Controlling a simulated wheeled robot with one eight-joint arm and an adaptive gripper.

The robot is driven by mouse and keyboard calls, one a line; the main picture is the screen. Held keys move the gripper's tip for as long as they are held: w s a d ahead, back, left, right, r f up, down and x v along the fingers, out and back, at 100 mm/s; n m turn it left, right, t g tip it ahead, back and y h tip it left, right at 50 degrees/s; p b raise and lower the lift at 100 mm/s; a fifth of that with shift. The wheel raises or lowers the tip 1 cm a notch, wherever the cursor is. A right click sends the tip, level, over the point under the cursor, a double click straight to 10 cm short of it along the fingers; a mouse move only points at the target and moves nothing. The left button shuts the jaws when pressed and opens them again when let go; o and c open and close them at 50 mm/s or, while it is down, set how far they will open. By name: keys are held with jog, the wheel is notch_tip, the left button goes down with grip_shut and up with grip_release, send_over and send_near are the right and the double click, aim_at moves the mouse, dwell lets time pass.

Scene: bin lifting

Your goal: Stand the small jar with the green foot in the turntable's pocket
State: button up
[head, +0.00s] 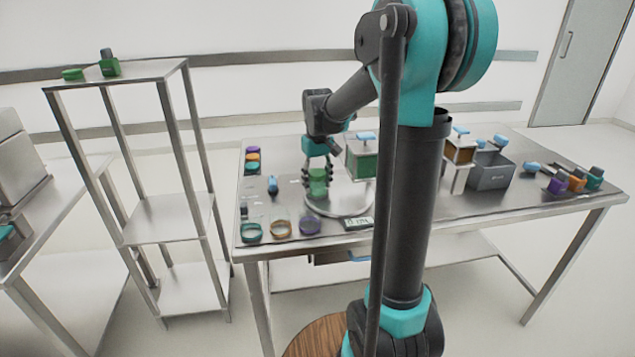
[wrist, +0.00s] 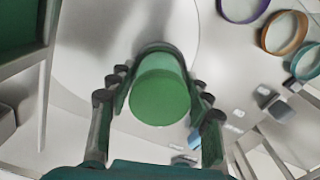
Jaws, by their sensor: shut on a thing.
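My gripper (head: 319,163) is shut on a small green jar (head: 318,182), with fingers on both sides of it. In the wrist view the jar (wrist: 160,97) shows as a green cylinder with a round green end facing the camera, between the fingers. The pale round turntable (head: 350,207) lies on the steel table, and the jar is over its left part in the head view. The turntable (wrist: 95,30) fills the upper left of the wrist view. I cannot tell whether the jar touches it. The pocket is not clear; a dark curved edge shows behind the jar.
A box with a blue-handled lid (head: 363,140) stands close right of my gripper. Green, orange and purple rings (head: 310,225) lie at the table's front left, beside a small display (head: 357,223). A grey bin (head: 491,170) stands farther right.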

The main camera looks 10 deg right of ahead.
jog(key=shift+f, duration=0.1)
dwell(0.3)
jog(key=o, duration=1.3)
jog(key=shift+o, duration=0.7)
jog(key=o, duration=0.3)
jog(key=shift+o, duration=0.2)
jog(key=shift+r, duration=4)
